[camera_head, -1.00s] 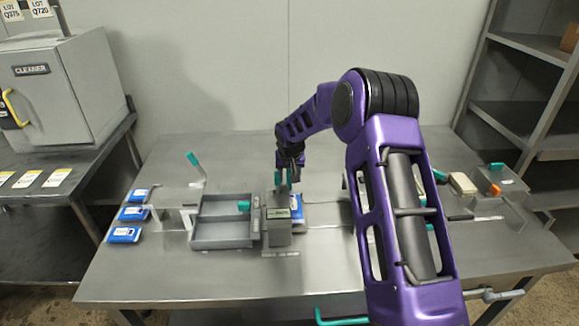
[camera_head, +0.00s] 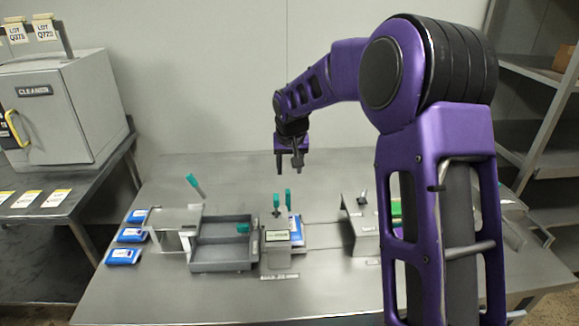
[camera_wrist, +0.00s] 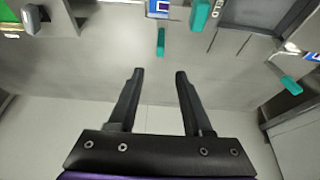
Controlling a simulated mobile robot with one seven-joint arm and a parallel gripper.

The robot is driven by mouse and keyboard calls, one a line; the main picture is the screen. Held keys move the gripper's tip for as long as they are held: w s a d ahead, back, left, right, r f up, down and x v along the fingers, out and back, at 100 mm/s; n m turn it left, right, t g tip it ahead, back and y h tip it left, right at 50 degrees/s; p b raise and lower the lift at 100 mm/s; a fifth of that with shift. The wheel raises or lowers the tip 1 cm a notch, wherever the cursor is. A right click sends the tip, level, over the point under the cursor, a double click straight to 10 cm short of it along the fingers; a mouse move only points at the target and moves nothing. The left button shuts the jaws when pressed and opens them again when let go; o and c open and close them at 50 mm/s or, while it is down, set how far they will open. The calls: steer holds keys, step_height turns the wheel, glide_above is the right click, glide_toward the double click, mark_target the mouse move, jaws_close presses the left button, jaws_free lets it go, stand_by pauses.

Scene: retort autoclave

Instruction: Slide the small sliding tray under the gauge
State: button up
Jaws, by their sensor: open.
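The gauge (camera_head: 276,241) is a grey block with a small display, standing mid-table in the head view. A small tray with a blue-and-white pouch (camera_head: 296,229) on it sits against the gauge's right side. The gauge hides part of it, so I cannot tell how far under it reaches. An upright teal handle (camera_head: 288,199) stands there, and a second teal tip (camera_head: 276,200) is beside it. My gripper (camera_head: 288,167) is open and empty, above and behind the gauge. In the wrist view, nothing is between the fingers (camera_wrist: 158,74); a teal handle (camera_wrist: 160,42) shows beyond them.
A larger grey tray (camera_head: 222,267) adjoins the gauge on the left, with several blue pouches (camera_head: 131,235) farther left. Another grey fixture (camera_head: 362,241) stands to the right. The cleaner cabinet (camera_head: 60,115) is on the side table.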

mark_target(288, 191)
steer(key=p+x, duration=0.1)
steer(key=x, duration=1.3)
stand_by(0.4)
jaws_close()
stand_by(1.4)
